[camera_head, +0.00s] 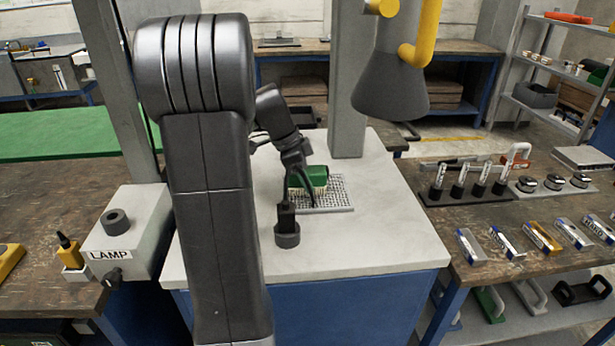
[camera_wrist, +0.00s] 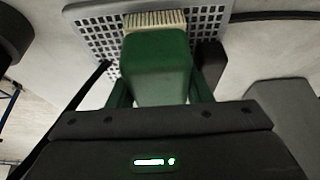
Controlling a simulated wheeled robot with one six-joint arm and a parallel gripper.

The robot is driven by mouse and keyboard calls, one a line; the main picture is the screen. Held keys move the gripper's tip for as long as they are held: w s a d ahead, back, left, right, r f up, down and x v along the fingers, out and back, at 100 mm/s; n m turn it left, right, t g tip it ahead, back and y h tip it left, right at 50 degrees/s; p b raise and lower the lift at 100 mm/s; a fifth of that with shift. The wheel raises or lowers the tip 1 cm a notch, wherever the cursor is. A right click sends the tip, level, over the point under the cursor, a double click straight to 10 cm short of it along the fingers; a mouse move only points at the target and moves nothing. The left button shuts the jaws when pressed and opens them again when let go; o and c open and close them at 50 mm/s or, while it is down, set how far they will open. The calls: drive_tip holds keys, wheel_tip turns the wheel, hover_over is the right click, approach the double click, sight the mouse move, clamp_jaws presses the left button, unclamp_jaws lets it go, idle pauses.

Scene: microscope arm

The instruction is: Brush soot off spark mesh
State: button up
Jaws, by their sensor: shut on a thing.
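The spark mesh (camera_head: 338,190) is a light grey grid panel on the white-topped stand. It also shows in the wrist view (camera_wrist: 88,28), at the top. A green brush (camera_head: 308,177) with pale bristles is at the mesh's left part, bristles toward the grid. In the wrist view the green brush body (camera_wrist: 157,68) fills the middle, its bristles (camera_wrist: 153,19) over the mesh. My gripper (camera_head: 299,180) is shut on the brush from above. I cannot tell for certain whether the bristles touch the mesh. No soot can be made out clearly.
A dark post with a round base (camera_head: 287,234) stands just in front of the mesh. A grey column (camera_head: 347,80) rises behind it, and a dark grey hood (camera_head: 391,88) hangs at upper right. A LAMP box (camera_head: 128,235) is at left. The stand's right front top is clear.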

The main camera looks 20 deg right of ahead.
drive_tip(key=shift+r+p, duration=1.65)
drive_tip(key=shift+r, duration=0.9)
drive_tip(key=shift+s+a+r+p, duration=0.1)
drive_tip(key=shift+s+a+p, duration=0.05)
drive_tip(key=shift+s+p, duration=0.2)
drive_tip(key=s+p, duration=0.2)
drive_tip(key=s, duration=0.1)
drive_tip(key=shift+a, duration=0.4)
drive_tip(key=shift+s+f, duration=0.2)
drive_tip(key=shift+f+b, duration=1.15)
drive_tip(key=shift+f, duration=0.95)
drive_tip(key=shift+f+b, duration=0.4)
drive_tip(key=shift+b, duration=0.05)
